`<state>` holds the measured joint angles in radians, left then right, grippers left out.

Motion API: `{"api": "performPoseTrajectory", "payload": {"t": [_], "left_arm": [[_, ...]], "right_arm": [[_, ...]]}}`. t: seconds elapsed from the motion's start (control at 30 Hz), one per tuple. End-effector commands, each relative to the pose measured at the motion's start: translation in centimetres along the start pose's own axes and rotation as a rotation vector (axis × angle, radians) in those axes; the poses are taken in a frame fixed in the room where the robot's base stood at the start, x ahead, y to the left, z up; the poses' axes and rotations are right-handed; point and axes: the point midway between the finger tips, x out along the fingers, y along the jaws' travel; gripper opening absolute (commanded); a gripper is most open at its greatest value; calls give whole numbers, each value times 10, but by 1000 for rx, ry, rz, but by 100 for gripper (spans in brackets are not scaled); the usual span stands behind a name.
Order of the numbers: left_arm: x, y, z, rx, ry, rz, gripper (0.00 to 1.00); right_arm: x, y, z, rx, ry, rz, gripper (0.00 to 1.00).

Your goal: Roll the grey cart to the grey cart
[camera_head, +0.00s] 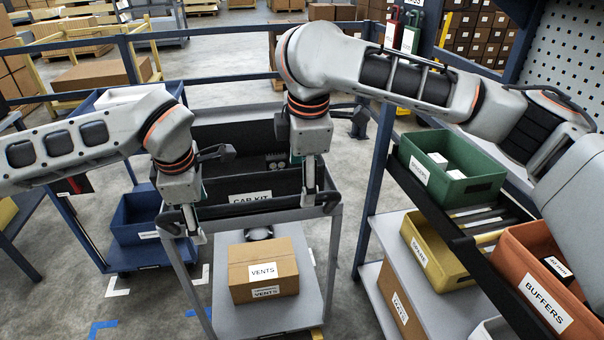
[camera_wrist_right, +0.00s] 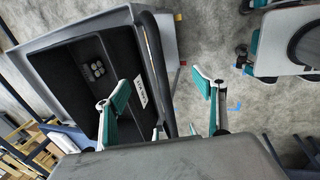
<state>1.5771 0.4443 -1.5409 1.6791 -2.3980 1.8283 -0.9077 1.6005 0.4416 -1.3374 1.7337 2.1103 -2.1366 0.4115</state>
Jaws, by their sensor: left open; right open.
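The grey cart (camera_head: 222,268) stands in front of me in the head view. Its top holds a black tray (camera_head: 290,201) labelled CAB KIT, and its lower shelf holds a brown VENTS box (camera_head: 263,262). My left gripper (camera_head: 181,228) is open at the left end of the cart's near top bar. My right gripper (camera_head: 318,200) is open at the right end of that bar. In the right wrist view, the dark bar (camera_wrist_right: 154,60) passes between the open teal-padded fingers (camera_wrist_right: 161,84); I cannot tell whether they touch it. I see no clear second grey cart.
A rack on the right holds a green bin (camera_head: 450,170), a yellow bin (camera_head: 438,262) and an orange BUFFERS bin (camera_head: 540,290), close to the cart. A blue cart (camera_head: 130,258) with a blue bin (camera_head: 137,213) stands left. A blue railing (camera_head: 222,82) runs behind.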

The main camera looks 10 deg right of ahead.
Motion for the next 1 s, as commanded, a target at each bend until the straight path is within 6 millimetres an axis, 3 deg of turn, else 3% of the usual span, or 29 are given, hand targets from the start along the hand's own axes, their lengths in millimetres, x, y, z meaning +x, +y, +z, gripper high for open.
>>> {"api": "performPoseTrajectory", "payload": {"t": [0.6, 0.97, 1.0], "left_arm": [[0, 0, 0, 0, 0, 0, 69], [0, 0, 0, 0, 0, 0, 69], [0, 0, 0, 0, 0, 0, 59]], "right_arm": [[83, 0, 2, 8, -6, 0, 69], [88, 0, 2, 7, -6, 1, 69], [88, 0, 2, 7, -6, 1, 69]]}}
